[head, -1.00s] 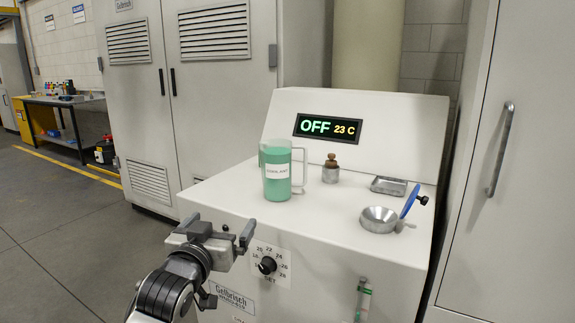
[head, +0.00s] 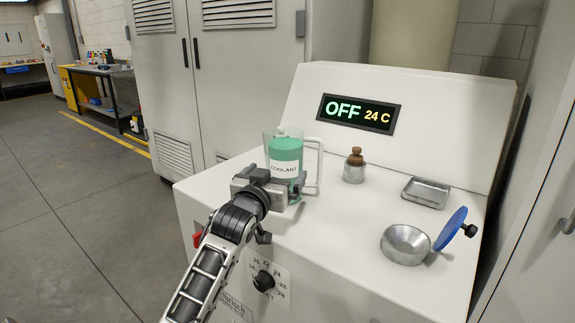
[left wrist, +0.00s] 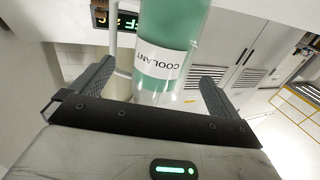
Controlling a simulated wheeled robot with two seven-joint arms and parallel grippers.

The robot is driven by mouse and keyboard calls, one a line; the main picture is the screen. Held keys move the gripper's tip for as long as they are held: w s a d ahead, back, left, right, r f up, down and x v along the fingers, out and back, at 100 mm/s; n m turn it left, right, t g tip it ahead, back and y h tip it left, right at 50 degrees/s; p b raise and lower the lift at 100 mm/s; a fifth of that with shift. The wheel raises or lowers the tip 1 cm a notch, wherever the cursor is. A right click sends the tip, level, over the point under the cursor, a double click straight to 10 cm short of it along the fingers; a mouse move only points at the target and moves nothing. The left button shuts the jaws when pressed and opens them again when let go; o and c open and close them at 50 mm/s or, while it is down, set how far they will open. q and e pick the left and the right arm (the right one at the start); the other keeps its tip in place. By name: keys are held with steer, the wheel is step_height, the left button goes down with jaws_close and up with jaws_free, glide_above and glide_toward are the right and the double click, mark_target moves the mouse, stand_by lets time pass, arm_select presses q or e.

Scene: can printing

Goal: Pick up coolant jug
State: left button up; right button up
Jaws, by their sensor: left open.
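The coolant jug (head: 286,152) is a clear jug with green liquid, a white COOLANT label and a handle on its right. It stands upright on the white machine's top. My left gripper (head: 278,188) is at the jug's front, low on its body, and hides part of its base. In the left wrist view the jug (left wrist: 165,65) stands between the two open fingers of my left gripper (left wrist: 155,85), with a gap visible on the right side. My right gripper is not in view.
Right of the jug are a small metal pot with a brown top (head: 354,166), a metal tray (head: 426,193) and a metal bowl (head: 406,244) beside a blue disc (head: 450,229). Behind is the sloped panel with a display (head: 359,113) reading OFF 24 C. A dial (head: 264,281) is on the front.

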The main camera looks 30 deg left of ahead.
mark_target(286, 158)
arm_select(q)
steer(key=x, duration=0.8)
steer(key=shift+a+p, duration=0.1)
steer(key=shift+p, duration=0.25)
steer(key=c, duration=1.2)
steer(key=shift+r, duration=0.2)
steer(key=c, duration=0.5)
steer(key=shift+r, duration=0.15)
